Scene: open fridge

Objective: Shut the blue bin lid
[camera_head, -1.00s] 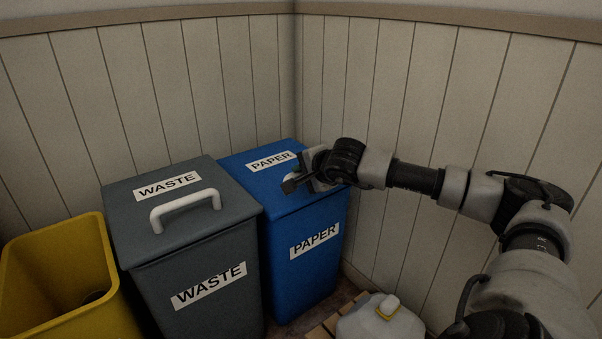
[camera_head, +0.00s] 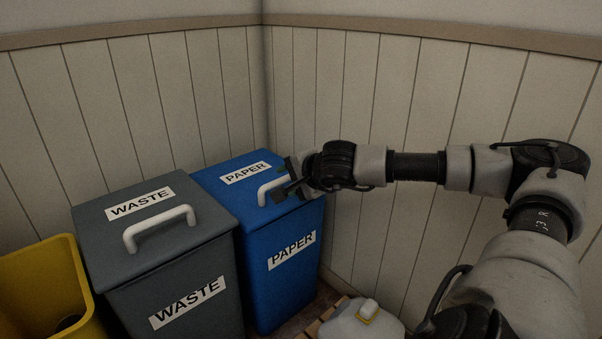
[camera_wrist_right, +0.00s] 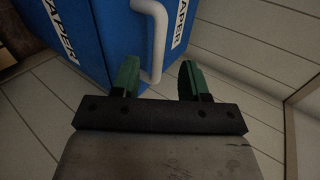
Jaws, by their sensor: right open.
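The blue bin (camera_head: 280,285) marked PAPER stands in the corner. Its blue lid (camera_head: 215,180) lies flat on top and looks shut, with no gap that I can see. A white handle (camera_head: 264,193) on the lid is partly hidden by my right gripper (camera_head: 284,181). That gripper is open over the lid's right side. My left gripper is not in view.
A grey bin (camera_head: 180,285) marked WASTE, with its lid down, stands left of the blue bin. An open yellow bin (camera_head: 40,280) is at far left. A white container (camera_head: 350,325) sits low in front. Panelled walls (camera_head: 340,110) close off the back and right.

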